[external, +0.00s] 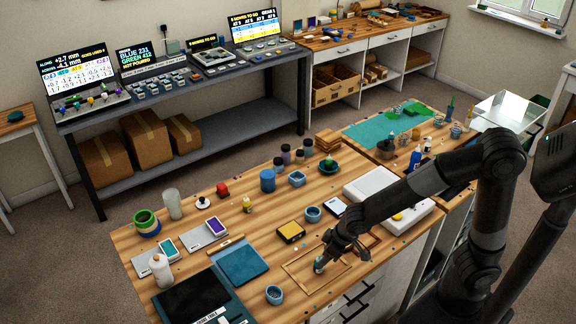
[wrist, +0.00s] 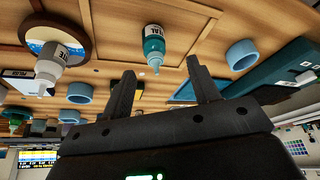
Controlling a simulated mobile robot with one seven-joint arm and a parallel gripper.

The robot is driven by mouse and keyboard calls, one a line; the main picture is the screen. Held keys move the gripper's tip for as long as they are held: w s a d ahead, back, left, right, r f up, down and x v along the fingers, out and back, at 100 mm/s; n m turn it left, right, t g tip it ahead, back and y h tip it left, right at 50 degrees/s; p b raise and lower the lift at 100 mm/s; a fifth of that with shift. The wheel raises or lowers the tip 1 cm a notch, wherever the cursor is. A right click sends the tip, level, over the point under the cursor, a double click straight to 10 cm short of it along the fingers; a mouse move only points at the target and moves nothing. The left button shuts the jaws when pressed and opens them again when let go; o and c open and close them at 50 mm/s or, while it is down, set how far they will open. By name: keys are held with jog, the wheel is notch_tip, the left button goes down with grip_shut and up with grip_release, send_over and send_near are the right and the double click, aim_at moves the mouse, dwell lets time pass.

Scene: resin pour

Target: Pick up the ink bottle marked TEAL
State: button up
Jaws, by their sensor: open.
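The ink bottle marked TEAL (wrist: 153,46) is a small teal bottle with a pale label and a pale nozzle tip. In the wrist view it shows just beyond the gap between my fingers, with its nozzle pointing toward me. My gripper (wrist: 160,68) is open, with one finger to each side of the gap and nothing between them. In the external view my gripper (external: 326,254) is low over the front of the wooden bench, and the teal bottle (external: 319,265) is partly visible right beside the fingers.
A grey bottle (wrist: 48,66) stands left in the wrist view, by a round wooden piece (wrist: 58,22). A blue cup (wrist: 242,54) is to the right.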

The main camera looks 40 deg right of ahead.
jog(key=shift+x, duration=1.1)
jog(key=f, duration=0.1)
jog(key=w+f, duration=0.1)
jog(key=f, duration=0.1)
jog(key=shift+d+f, duration=0.15)
jog(key=shift+f, duration=0.2)
jog(key=shift+w+f, duration=0.25)
jog(key=shift+f, duration=0.4)
jog(key=shift+c, duration=0.5)
jog(key=c, duration=1)
jog(key=shift+r, duration=0.1)
